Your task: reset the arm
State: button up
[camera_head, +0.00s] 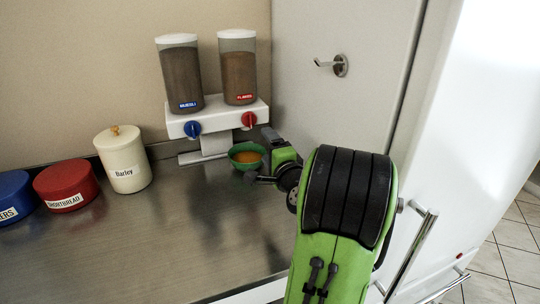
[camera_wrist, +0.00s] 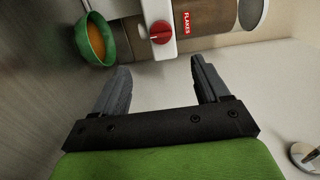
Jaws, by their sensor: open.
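My green and black arm (camera_head: 340,200) reaches from the lower right over the metal counter. In the wrist view, my gripper (camera_wrist: 158,78) has its two dark fingers wide apart, with nothing between them. The fingers point toward the cereal dispenser (camera_head: 220,115) and its red knob (camera_wrist: 161,32). A green bowl (camera_head: 245,152) with orange-brown contents stands under the dispenser, next to my gripper. It also shows in the wrist view (camera_wrist: 108,50), left of the fingers and apart from them. In the head view the fingers are mostly hidden by my wrist.
The dispenser holds a muesli container (camera_head: 183,80) and a flakes container (camera_head: 239,75). A barley canister (camera_head: 123,160), a red tin (camera_head: 66,186) and a blue tin (camera_head: 14,196) stand at left. A grey panel with a hook (camera_head: 338,65) stands close on the right. The front counter (camera_head: 170,240) is clear.

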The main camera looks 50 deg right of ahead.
jog(key=shift+s+a, duration=0.25)
jog(key=shift+s, duration=0.05)
dwell(0.4)
jog(key=w+a+r+n+g+y+p, duration=0.15)
jog(key=a+n+y, duration=0.35)
jog(key=a, duration=0.5)
jog(key=w+a+n+g+y+p, duration=0.1)
jog(key=w+a+n+y+p, duration=0.2)
jog(key=a+n, duration=0.6)
jog(key=s+a+n+g+y+p, duration=0.1)
jog(key=s+a+n+g+p, duration=0.2)
jog(key=s+a, duration=1)
jog(key=r+n+g, duration=0.1)
jog(key=n+g, duration=0.1)
jog(key=n, duration=0.2)
jog(key=shift+a+g, duration=0.3)
jog(key=shift+g, duration=0.05)
jog(key=s+n+g+p, duration=0.1)
jog(key=s+n+g, duration=0.1)
jog(key=s, duration=0.5)
jog(key=shift+s+f+n+p, duration=0.15)
jog(key=shift+s+n+p, duration=0.15)
jog(key=shift+s+n, duration=0.1)
jog(key=shift+w+a+f, duration=0.1)
jog(key=shift+f, duration=0.05)
